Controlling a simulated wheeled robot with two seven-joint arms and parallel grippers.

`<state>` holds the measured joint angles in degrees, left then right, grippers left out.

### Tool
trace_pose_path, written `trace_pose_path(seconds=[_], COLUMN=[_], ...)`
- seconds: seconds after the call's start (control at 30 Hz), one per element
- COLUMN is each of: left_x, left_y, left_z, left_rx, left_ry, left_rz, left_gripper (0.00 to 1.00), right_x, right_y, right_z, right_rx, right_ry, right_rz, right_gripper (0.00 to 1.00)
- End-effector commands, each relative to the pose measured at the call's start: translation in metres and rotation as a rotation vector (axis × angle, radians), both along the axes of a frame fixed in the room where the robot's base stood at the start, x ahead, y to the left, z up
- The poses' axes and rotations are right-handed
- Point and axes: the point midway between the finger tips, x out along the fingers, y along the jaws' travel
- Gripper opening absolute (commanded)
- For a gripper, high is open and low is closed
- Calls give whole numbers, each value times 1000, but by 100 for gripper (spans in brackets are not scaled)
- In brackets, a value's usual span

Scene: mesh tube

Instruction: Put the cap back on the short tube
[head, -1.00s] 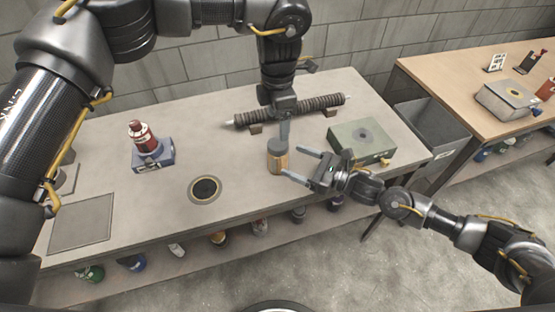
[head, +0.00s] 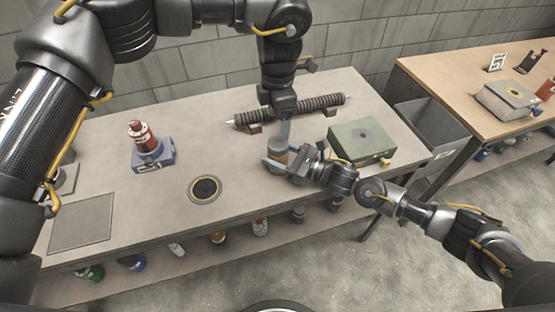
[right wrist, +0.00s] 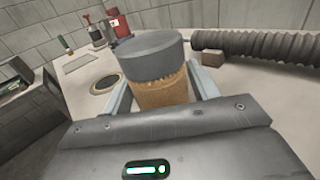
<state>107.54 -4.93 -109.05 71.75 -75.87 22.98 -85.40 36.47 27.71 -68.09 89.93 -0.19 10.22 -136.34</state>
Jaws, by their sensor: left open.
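The short tube (right wrist: 163,95) is a tan, cork-coloured cylinder standing upright on the workbench. The grey cap (right wrist: 151,55) sits on its top end in the right wrist view; in the head view the cap (head: 278,144) shows just below my left gripper. My right gripper (head: 283,161) reaches in low from the right, with one finger on each side of the tube. In the right wrist view its fingers (right wrist: 163,92) stand apart, close to the tube's sides.
A long ribbed tube (head: 295,110) lies on cradles behind. A green box (head: 361,141) with a yellow knob stands right of the short tube. A dark round recess (head: 204,189) and a red bottle on a blue block (head: 152,154) are to the left.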

Motion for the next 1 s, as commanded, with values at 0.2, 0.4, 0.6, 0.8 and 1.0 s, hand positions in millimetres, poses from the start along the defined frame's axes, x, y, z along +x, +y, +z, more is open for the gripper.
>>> trace_pose_path(seconds=[0.2,0.4,0.6,0.8,1.0], left_x=[0,0,-1,-1,-1], left_y=[0,0,-1,-1,-1], left_z=[0,0,-1,-1,-1], left_rx=[0,0,-4,-3,-1], left_ry=[0,0,5,6,6], left_rz=[0,0,108,505,1017], left_gripper=[73,73,73,73,73], right_x=[0,0,0,0,0], right_y=[0,0,0,0,0], right_z=[0,0,0,0,0], right_rx=[0,0,0,0,0], right_ry=[0,0,0,0,0], right_rz=[0,0,0,0,0], right_gripper=[30,4,0,0,0])
